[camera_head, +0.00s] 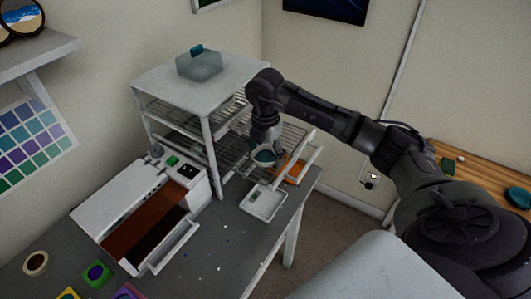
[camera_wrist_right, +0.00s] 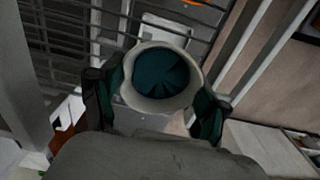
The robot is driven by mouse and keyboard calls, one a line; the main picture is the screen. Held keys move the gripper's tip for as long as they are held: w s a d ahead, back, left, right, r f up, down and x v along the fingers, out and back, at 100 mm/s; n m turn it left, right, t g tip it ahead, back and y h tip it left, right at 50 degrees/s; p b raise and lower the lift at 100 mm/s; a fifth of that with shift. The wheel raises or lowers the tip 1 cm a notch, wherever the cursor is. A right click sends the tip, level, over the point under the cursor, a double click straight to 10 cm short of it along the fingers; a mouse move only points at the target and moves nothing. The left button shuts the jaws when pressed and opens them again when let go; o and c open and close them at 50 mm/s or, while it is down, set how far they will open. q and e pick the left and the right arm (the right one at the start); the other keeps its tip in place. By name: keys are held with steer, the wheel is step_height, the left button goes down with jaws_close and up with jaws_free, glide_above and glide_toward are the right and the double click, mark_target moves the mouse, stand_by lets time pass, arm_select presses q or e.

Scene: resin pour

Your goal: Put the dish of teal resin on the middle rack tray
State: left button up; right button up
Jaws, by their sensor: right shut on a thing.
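The dish of teal resin (camera_head: 264,157) is a small pale cup with dark teal inside. My right gripper (camera_head: 265,143) is shut on it. In the right wrist view the dish (camera_wrist_right: 162,75) sits between the two fingers (camera_wrist_right: 155,100), its round rim facing the camera. The white rack (camera_head: 207,150) stands at the back of the table, with wire trays at more than one level. A wire tray (camera_head: 292,134) reaches out from its right side, near the dish. Whether the dish touches a tray I cannot tell. My left gripper is not in view.
A white scale-like device (camera_head: 264,203) lies on the grey table (camera_head: 225,255) below the dish. An orange item (camera_head: 293,169) shows under the wires. A white machine with an open brown inside (camera_head: 112,205) stands at the left. A translucent box (camera_head: 199,66) sits on the rack top.

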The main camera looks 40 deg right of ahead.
mark_target(265, 160)
steer(key=o, duration=0.9)
steer(key=shift+f, duration=0.1)
steer(key=shift+r+p, duration=0.3)
step_height(265, 160, up, 6)
steer(key=b, duration=0.3)
steer(key=shift+w+f, duration=0.1)
steer(key=shift+f, duration=0.1)
step_height(265, 160, up, 6)
steer(key=shift+r, duration=0.1)
